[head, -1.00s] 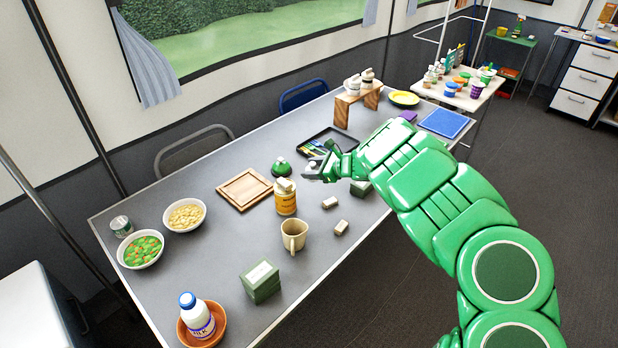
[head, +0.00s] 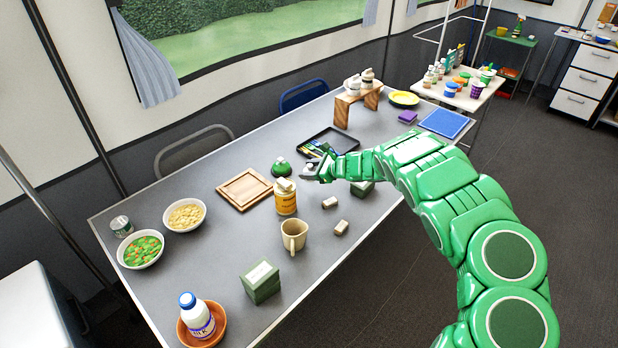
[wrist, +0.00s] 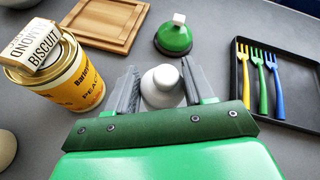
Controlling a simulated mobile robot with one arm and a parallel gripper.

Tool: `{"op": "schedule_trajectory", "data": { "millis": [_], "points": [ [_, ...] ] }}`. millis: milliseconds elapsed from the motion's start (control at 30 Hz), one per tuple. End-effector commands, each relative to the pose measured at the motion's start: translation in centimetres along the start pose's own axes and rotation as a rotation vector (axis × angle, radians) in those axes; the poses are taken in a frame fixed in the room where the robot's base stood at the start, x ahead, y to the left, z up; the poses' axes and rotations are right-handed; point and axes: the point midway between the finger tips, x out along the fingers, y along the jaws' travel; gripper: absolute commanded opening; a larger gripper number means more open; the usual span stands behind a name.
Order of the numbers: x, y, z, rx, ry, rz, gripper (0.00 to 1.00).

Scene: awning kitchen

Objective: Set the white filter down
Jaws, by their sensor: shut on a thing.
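The white filter (wrist: 163,85) is a small rounded white piece between the grey fingers of my gripper (wrist: 160,84) in the wrist view. My gripper also shows in the head view (head: 312,172), low over the middle of the table, where the filter is too small to make out well. The fingers are shut on the filter. I cannot tell whether its underside touches the table, since my gripper hides it.
A yellow can (wrist: 75,80) with a biscuit box (wrist: 35,50) on top stands close on the left. A green domed thing (wrist: 174,37) and a wooden board (wrist: 103,22) lie beyond. A black tray (wrist: 236,85) with several forks is on the right.

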Motion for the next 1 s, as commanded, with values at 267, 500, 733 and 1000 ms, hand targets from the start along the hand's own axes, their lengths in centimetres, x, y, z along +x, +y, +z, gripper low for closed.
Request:
{"op": "schedule_trajectory", "data": {
  "millis": [267, 500, 733, 1000],
  "points": [
    [1.0, -0.6, -0.7, -0.002, -0.001, -0.001, 0.21],
    [1.4, -0.7, -1.0, -0.001, -0.001, -0.001, 0.21],
    [2.4, -0.6, -2.5, 0.001, -0.001, 0.0, 0.21],
    [3.2, -0.1, -4.1, 0.0, -0.001, -0.001, 0.21]
  ]
}}
